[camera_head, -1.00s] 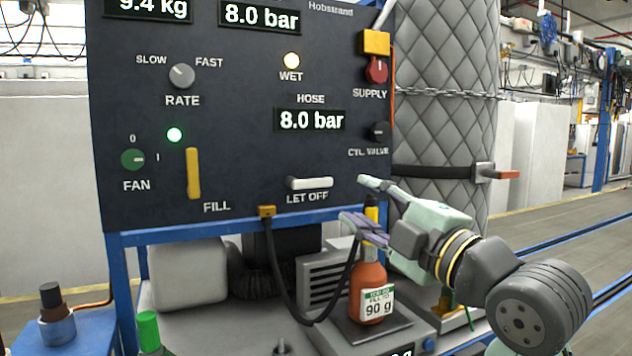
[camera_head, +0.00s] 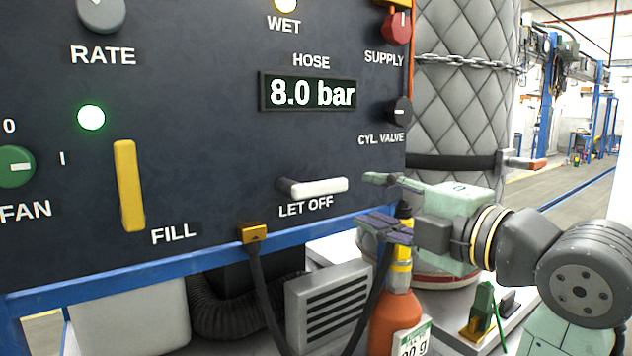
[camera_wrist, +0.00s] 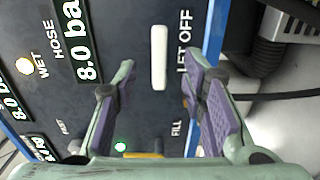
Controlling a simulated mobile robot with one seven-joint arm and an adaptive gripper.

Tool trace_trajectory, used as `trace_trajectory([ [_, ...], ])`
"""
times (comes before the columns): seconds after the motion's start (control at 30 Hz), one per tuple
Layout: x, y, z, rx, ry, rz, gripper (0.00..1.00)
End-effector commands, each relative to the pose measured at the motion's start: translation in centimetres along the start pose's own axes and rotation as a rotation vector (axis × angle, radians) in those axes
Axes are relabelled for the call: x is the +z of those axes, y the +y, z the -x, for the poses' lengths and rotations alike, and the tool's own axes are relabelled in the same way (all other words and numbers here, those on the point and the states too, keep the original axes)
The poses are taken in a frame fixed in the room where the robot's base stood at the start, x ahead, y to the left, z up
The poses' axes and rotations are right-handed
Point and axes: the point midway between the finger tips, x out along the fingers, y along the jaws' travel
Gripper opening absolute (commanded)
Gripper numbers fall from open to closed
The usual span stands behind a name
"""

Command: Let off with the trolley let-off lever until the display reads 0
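The white let-off lever (camera_head: 318,187) lies horizontal on the dark panel above the words LET OFF. It also shows in the wrist view (camera_wrist: 159,57), ahead of and between my fingers. The hose display (camera_head: 309,93) reads 8.0 bar; part of it shows in the wrist view (camera_wrist: 76,40). My gripper (camera_head: 378,202) is open and empty, just right of the lever's free end. Its two fingers are spread apart in the wrist view (camera_wrist: 155,90). No contact with the lever shows.
An orange bottle (camera_head: 397,318) with a yellow valve stands below my gripper, with a black hose (camera_head: 270,305) beside it. The yellow fill lever (camera_head: 130,186) hangs vertical at left. The red supply knob (camera_head: 397,28) and black cylinder valve knob (camera_head: 400,111) are above my gripper.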

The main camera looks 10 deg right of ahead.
Motion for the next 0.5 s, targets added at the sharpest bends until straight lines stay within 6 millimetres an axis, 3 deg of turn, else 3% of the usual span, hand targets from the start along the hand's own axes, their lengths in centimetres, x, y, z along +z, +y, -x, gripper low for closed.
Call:
trace_trajectory([
  [0.17,-0.1,0.2,-2.1,-0.001,0.003,-0.001,0.38],
  [0.5,-0.1,0.2,-8.4,-0.001,0.003,-0.002,0.38],
])
